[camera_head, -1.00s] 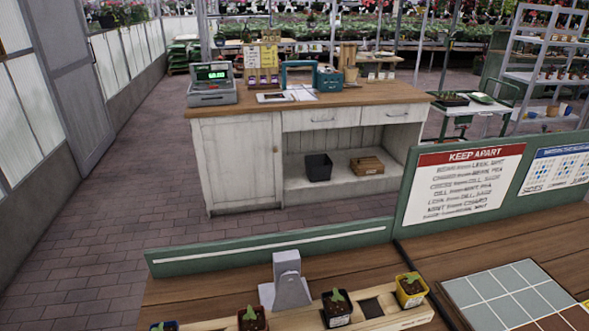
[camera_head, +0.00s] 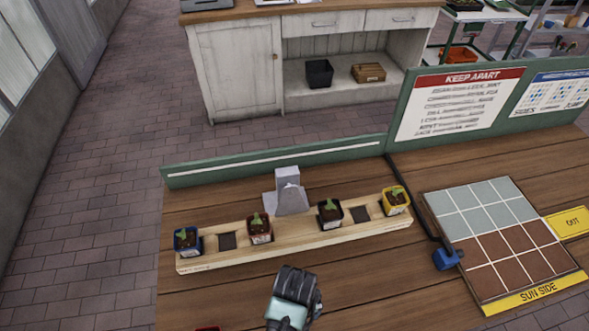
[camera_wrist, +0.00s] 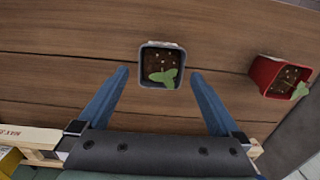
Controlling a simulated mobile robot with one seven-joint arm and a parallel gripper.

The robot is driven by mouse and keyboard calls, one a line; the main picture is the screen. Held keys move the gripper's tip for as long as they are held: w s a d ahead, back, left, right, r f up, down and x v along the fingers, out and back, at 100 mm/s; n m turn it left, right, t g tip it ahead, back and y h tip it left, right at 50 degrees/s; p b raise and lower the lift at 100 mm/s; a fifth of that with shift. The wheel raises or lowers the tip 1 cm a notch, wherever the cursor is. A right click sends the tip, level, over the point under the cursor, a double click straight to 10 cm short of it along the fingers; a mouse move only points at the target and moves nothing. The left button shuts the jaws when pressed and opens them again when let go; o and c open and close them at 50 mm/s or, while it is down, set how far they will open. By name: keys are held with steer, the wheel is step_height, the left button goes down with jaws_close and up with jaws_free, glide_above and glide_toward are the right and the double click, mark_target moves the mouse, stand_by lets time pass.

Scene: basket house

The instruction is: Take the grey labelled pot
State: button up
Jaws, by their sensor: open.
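In the wrist view a grey pot (camera_wrist: 147,74) with dark soil and a green seedling stands on the wooden bench. A pale strip, perhaps its label, shows at its far edge. My gripper (camera_wrist: 160,74) is open, with one blue finger on each side of this pot. The fingertips reach beside it with small gaps; I cannot tell how high they are above the bench. In the head view the back of my gripper (camera_head: 293,298) shows in front of the wooden rack, and it hides the grey pot.
A red pot (camera_wrist: 272,76) with a seedling stands to the right in the wrist view. The wooden rack (camera_head: 290,242) holds blue (camera_head: 186,240), red (camera_head: 260,229), black (camera_head: 330,214) and yellow (camera_head: 397,201) pots, with two empty square holes. A tiled board (camera_head: 500,240) lies at right.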

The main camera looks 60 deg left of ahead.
steer(key=shift+s+d+f+p, duration=0.15)
steer(key=shift+f+p, duration=0.25)
steer(key=shift+f, duration=2.3)
jaws_close()
